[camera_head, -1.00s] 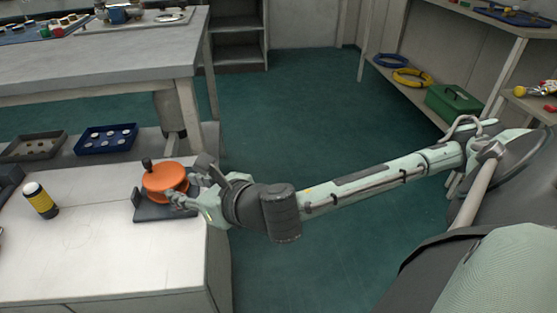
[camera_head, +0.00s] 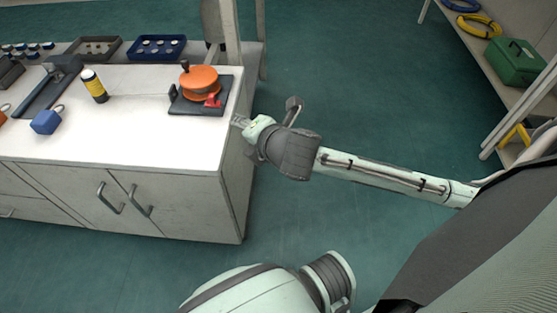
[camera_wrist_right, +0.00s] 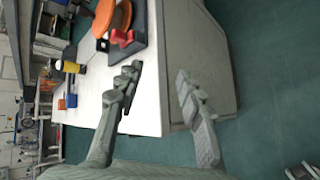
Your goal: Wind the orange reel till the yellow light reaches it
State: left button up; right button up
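The orange reel (camera_head: 200,82) sits on a dark base plate (camera_head: 184,106) near the right end of the white worktop, with a dark knob on top and a red part at its front. The yellow light (camera_head: 96,88), a cylinder with a white top and dark bottom, stands left of the reel, apart from it; a faint line seems to run between them. Both also show in the right wrist view, the reel (camera_wrist_right: 121,17) at the top and the light (camera_wrist_right: 72,67) to the left. My right gripper (camera_wrist_right: 158,76) is open and empty, beside the worktop's right edge, clear of the reel. My left gripper is out of view.
A blue padlock-like block (camera_head: 45,122) and a dark bracket (camera_head: 52,85) lie left of the light. Behind are a blue tray (camera_head: 158,58) and a grey tray (camera_head: 95,58). Floor right of the cabinet is clear. A green box (camera_head: 515,60) is on the right shelf.

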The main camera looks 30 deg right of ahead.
jog(key=s+d+f+m+g+h, duration=0.1)
jog(key=s+d+f+m+g, duration=0.2)
jog(key=f+m, duration=0.6)
jog(key=shift+s+d+m+h+p, duration=0.3)
jog(key=shift+s+d+m+p, duration=0.15)
jog(key=shift+s+d+m, duration=0.4)
jog(key=shift+a, duration=0.15)
